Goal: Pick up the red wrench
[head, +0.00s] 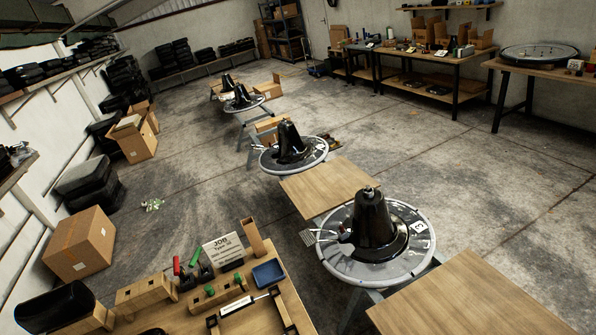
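A red-handled tool (177,265) stands upright at the back of the wooden workbench (262,318) at the lower left. It is small, and I cannot tell whether it is a wrench. Green-handled tools (194,257) stand just right of it. No other clearly red wrench shows. My gripper is not visible in this view, so its opening and any hold do not show.
The bench also holds a blue tray (268,273), a white job sign (223,248) and wooden blocks. Round stands with black cones (374,226) and wooden boards (330,187) run up the middle. Cardboard boxes (80,243) sit left.

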